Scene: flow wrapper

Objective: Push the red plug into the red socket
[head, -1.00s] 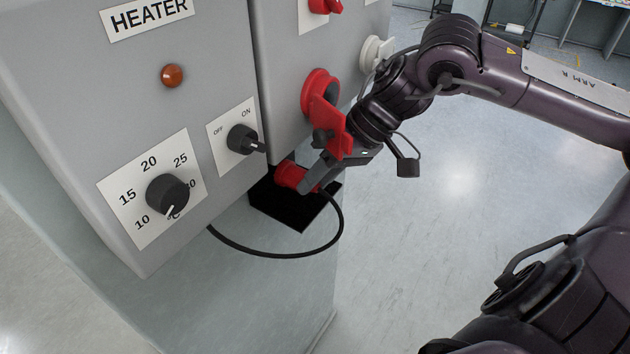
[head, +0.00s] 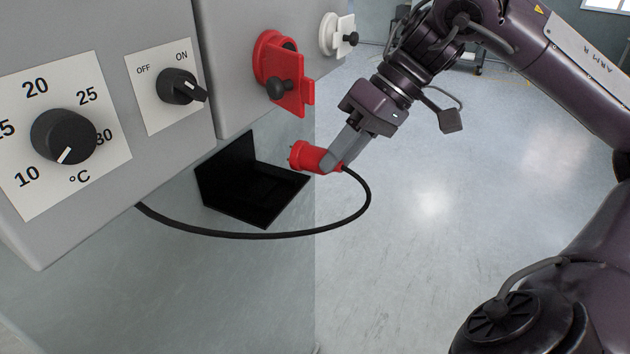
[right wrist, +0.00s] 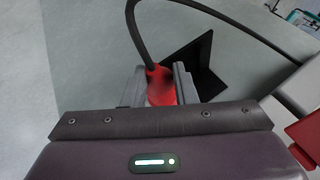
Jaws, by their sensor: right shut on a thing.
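The red plug (head: 314,157) is held in my right gripper (head: 340,155), in front of the panel and below the red socket. Its pins point left toward the panel, and a black cable (head: 345,212) runs from its back end. The red socket (head: 274,62) is on the grey panel above and left of the plug. A red cover flap with a black knob stands at its front and hides part of the opening. The plug and socket are apart. In the right wrist view the plug (right wrist: 160,86) sits between both fingers. My left gripper is not in view.
A black holder (head: 250,190) below the panel is empty. A white socket (head: 337,35) is right of the red one. The on/off switch (head: 178,86) and temperature knob (head: 64,137) stick out at left.

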